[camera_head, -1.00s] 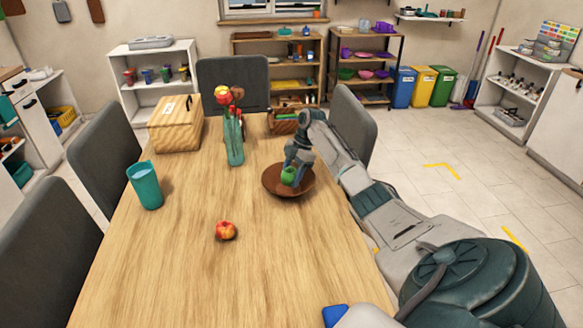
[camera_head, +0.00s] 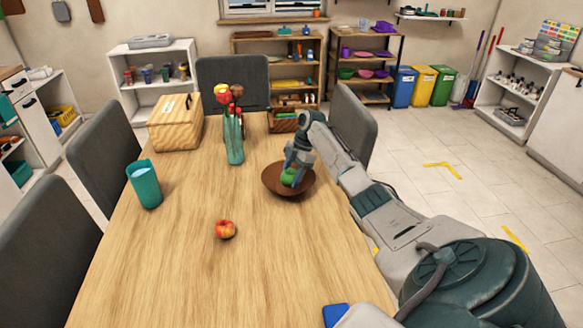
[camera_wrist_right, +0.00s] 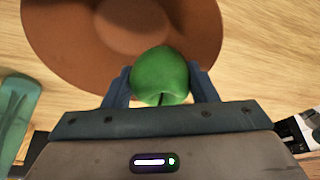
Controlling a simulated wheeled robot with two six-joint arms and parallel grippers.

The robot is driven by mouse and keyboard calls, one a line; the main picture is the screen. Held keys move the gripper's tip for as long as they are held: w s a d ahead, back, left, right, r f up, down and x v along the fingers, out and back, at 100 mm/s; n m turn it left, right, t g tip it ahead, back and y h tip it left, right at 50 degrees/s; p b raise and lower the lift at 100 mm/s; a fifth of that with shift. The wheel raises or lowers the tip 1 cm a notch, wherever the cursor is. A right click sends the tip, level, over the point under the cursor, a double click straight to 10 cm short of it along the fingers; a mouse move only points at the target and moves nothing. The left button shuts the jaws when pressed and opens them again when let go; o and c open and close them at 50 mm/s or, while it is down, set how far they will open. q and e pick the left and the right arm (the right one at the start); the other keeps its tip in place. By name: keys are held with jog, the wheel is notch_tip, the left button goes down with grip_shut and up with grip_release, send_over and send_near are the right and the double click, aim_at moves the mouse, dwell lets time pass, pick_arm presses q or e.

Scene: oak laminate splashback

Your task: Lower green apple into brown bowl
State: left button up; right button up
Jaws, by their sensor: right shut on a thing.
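The green apple (camera_head: 288,177) is held between the fingers of my right gripper (camera_head: 291,172), low over the brown bowl (camera_head: 277,189) on the table. In the right wrist view the green apple (camera_wrist_right: 161,75) sits between the two fingers of the gripper (camera_wrist_right: 160,88), with the brown bowl (camera_wrist_right: 60,45) behind it. The apple's lower part is partly hidden by the bowl's rim in the head view. I cannot tell whether it touches the bowl's bottom. My left gripper is not in view.
On the wooden table (camera_head: 170,265) a red apple (camera_head: 225,230) lies in front of the bowl. A teal cup (camera_head: 145,187) stands at the left. A teal vase with flowers (camera_head: 234,143) and a wooden box (camera_head: 175,123) stand behind. Chairs flank the table.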

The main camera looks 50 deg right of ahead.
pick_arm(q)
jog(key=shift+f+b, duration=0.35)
pick_arm(e)
jog(key=shift+f, duration=0.7)
jog(key=o, duration=1.1)
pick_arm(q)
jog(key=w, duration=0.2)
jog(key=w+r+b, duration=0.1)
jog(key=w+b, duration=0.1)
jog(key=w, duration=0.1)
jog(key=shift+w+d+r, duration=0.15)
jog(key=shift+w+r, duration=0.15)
pick_arm(e)
jog(key=v, duration=1.1)
